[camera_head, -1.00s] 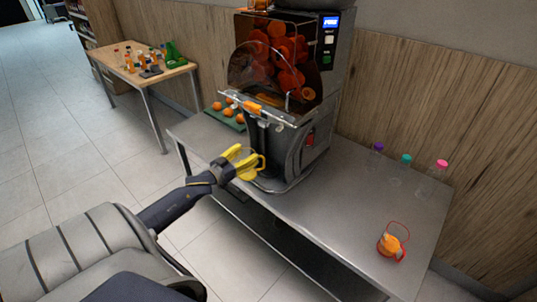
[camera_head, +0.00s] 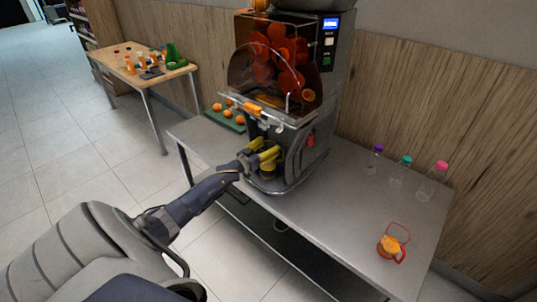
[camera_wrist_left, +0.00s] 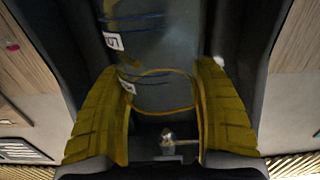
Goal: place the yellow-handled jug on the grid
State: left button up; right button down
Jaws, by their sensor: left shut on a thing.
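My left gripper (camera_head: 264,154) reaches into the bay at the front of the juicer (camera_head: 305,160), below its spout. Its yellow fingers are shut on the yellow-handled jug, mostly hidden behind them in the head view. In the left wrist view the jug's thin yellow outline (camera_wrist_left: 165,110) shows between the fingers of the left gripper (camera_wrist_left: 163,85). The juicer's base tray (camera_head: 278,188) is below the gripper; the grid itself cannot be made out, nor whether the jug touches it. My right gripper is not in view.
Three capped bottles (camera_head: 398,172) stand at the right rear of the steel table (camera_head: 335,215). A red-handled jug with orange contents (camera_head: 389,246) stands near the right end. Oranges lie on a green tray (camera_head: 226,118) left of the juicer. The front middle of the table is clear.

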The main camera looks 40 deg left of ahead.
pick_arm(q)
jog(key=shift+f, duration=1.75)
jog(key=shift+w+f, duration=0.2)
jog(key=shift+f, duration=0.15)
jog(key=shift+f, duration=0.1)
jog(key=o, duration=1.6)
